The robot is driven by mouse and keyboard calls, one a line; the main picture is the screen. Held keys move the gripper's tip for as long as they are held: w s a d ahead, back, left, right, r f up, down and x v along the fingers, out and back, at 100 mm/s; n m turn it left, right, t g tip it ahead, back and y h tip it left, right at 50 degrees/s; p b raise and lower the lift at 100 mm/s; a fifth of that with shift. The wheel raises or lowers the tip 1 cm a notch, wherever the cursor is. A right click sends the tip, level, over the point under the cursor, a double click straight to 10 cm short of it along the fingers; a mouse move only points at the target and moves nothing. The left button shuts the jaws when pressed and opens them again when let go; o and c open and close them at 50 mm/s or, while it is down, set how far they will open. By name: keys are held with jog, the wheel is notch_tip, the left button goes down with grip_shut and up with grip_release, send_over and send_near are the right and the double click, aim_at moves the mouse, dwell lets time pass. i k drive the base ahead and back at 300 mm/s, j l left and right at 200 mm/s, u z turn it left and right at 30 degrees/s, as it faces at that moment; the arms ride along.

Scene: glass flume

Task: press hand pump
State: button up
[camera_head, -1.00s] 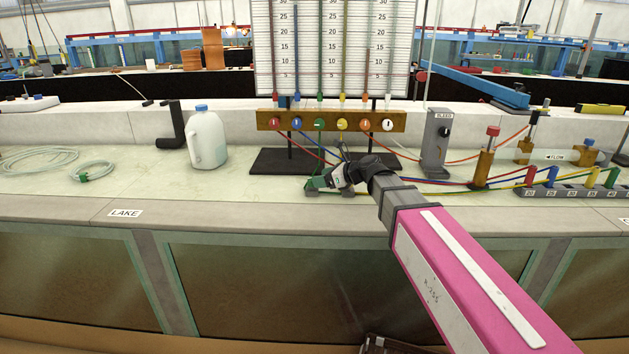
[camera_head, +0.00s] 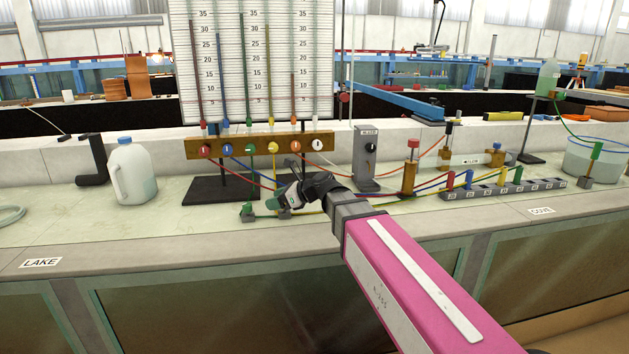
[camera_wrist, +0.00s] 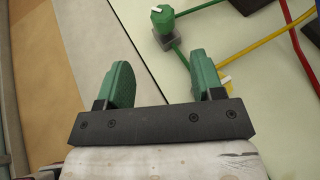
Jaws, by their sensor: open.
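A brass upright cylinder with a red knob (camera_head: 411,150) stands on the bench right of the grey box; it looks like the hand pump, but I cannot be sure. My gripper (camera_head: 280,202) is low over the bench in front of the gauge board, well left of this cylinder. In the wrist view my gripper (camera_wrist: 163,78) shows two green fingers spread apart with nothing between them. A green knob on a small grey block (camera_wrist: 163,20) lies beyond the fingers, with a green tube leading from it. The red-knobbed cylinder is not in the wrist view.
A gauge board (camera_head: 262,60) stands behind, over a wooden bar (camera_head: 260,145) with coloured knobs. A white jug (camera_head: 133,172) is at left, a grey box (camera_head: 366,158) at centre. Coloured tubes run to a row of numbered blocks (camera_head: 505,188). A bucket (camera_head: 597,160) stands far right.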

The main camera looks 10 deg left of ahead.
aim_at(413, 143)
jog(key=k+l, duration=0.1)
jog(key=l, duration=0.2)
jog(key=k+l, duration=0.1)
jog(key=l, duration=0.25)
jog(key=k+l, duration=0.1)
jog(key=l, duration=0.2)
jog(key=k+l, duration=0.15)
jog(key=l, duration=0.2)
